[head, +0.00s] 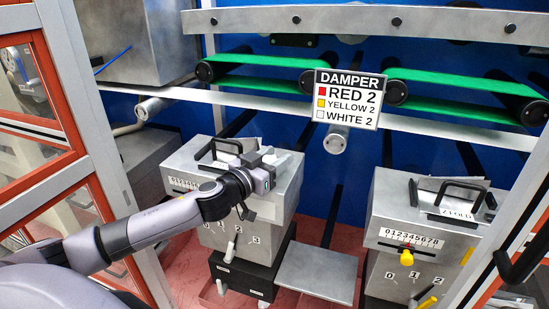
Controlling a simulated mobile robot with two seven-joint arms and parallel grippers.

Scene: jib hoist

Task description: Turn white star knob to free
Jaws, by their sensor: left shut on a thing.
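My left gripper (258,181) is at the upper front of the left grey metal box (282,192). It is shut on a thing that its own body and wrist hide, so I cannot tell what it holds. I cannot make out a white star knob; my arm and gripper cover much of the box's front. A white lever (230,250) shows low on that front, beside printed numbers. A black handle (216,147) stands on the box top, close to the gripper. My right gripper is not in view.
A right grey box (384,205) has a number scale (411,239) and a yellow knob (407,257). A sign (348,99) reads DAMPER, RED 2, YELLOW 2, WHITE 2. A grey plate (316,273) lies between the boxes. Red-framed panels (55,185) border the left.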

